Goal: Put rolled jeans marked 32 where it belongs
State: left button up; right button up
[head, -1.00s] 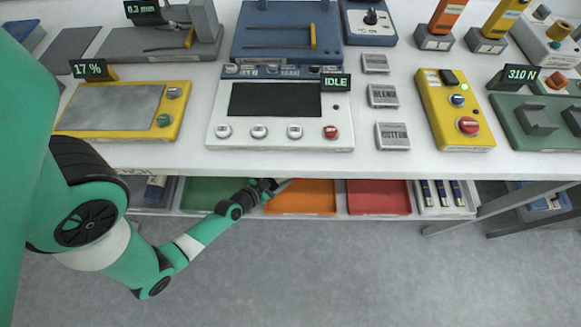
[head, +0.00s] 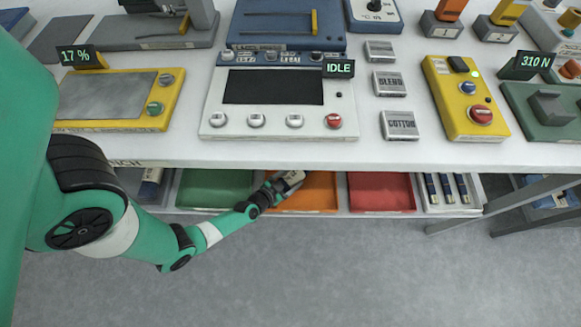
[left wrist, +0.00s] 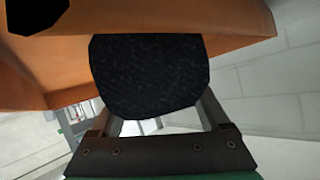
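A dark blue-black rolled cloth (left wrist: 150,75), which looks like the rolled jeans, fills the space between the fingers of my left gripper (left wrist: 155,112) in the left wrist view. The gripper looks shut on it. No number 32 is readable. In the head view my left gripper (head: 277,190) reaches under the bench to the orange tray (head: 318,205), with a small pale-faced thing (head: 290,180) at its fingertips. The orange tray (left wrist: 245,50) lies right behind the roll in the left wrist view. My right gripper is not in view.
On the low shelf, a green tray (head: 215,193) stands left of the orange one and a red tray (head: 382,192) right of it. A white rack (head: 450,207) holds dark rolls with pale ends. The bench edge (head: 300,160) overhangs the trays.

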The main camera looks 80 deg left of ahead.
pick_arm(q)
jog(key=shift+o, duration=1.3)
jog(key=shift+s+d+r, duration=0.15)
jog(key=shift+s+r, duration=0.05)
jog(key=p+v, duration=0.7)
jog(key=v, duration=0.3)
jog(key=shift+s+d+r, duration=0.1)
jog(key=shift+r, duration=0.2)
jog(key=shift+s+d+r+p, duration=0.1)
jog(key=shift+s+d+p, duration=0.05)
jog(key=shift+s+p, duration=0.2)
jog(key=shift+s, duration=0.15)
